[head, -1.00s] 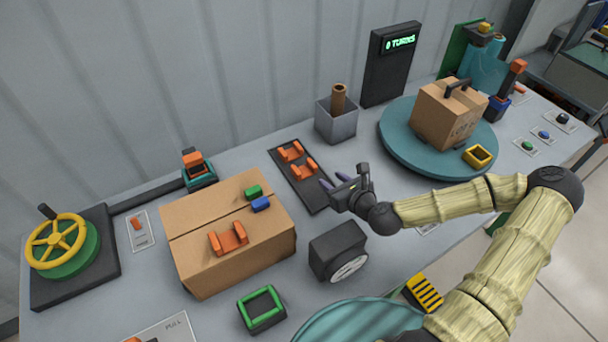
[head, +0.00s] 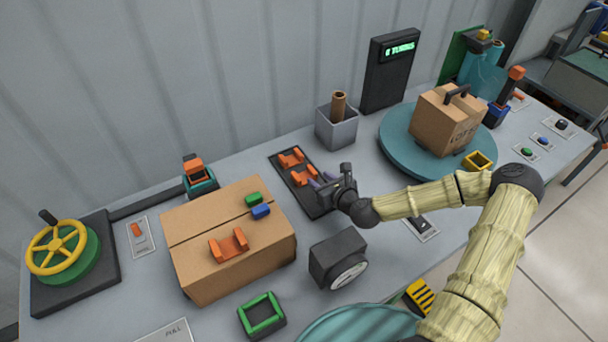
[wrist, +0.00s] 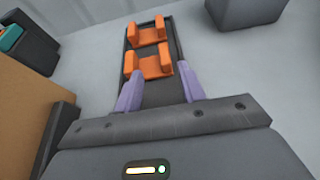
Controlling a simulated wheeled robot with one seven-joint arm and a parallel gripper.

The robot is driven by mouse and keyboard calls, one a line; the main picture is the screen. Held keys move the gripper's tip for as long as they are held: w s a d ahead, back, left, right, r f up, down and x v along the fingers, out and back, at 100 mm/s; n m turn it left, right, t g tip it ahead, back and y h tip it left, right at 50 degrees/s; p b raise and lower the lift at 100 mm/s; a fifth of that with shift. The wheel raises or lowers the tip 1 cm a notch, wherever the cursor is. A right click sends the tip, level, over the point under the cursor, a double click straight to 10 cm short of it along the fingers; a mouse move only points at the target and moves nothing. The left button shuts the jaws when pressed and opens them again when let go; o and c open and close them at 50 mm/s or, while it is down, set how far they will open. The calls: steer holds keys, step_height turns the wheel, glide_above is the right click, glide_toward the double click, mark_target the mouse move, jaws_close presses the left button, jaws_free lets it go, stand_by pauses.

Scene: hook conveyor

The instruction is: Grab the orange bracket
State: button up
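Two orange brackets lie on a black tray (head: 318,206) near the middle of the table. The nearer bracket (head: 302,176) also shows in the wrist view (wrist: 149,66), just beyond my fingertips. The farther bracket (head: 290,158) sits behind it and shows in the wrist view (wrist: 147,32). A third orange bracket (head: 229,244) lies on top of the cardboard box. My gripper (head: 318,181) is over the near part of the tray. Its purple fingers (wrist: 160,84) are spread apart with nothing between them, pointing at the nearer bracket.
A cardboard box (head: 200,275) with green and blue blocks stands left of the tray. A grey bin (head: 337,128) with a brown roll stands behind. A black gauge (head: 338,258) stands in front. A teal turntable (head: 400,150) with a carton is at right.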

mark_target(313, 171)
steer(key=shift+w, duration=0.1)
steer(key=x, duration=0.1)
steer(key=p+x, duration=0.1)
steer(key=x, duration=0.2)
steer(key=shift+w+r+p, duration=0.2)
steer(key=shift+w+p, duration=0.15)
steer(key=shift+w, duration=0.1)
steer(key=shift+w+a+f, duration=0.1)
steer(key=shift+w+f, duration=0.15)
steer(key=shift+w, duration=0.1)
steer(key=c, duration=0.9)
jaws_close()
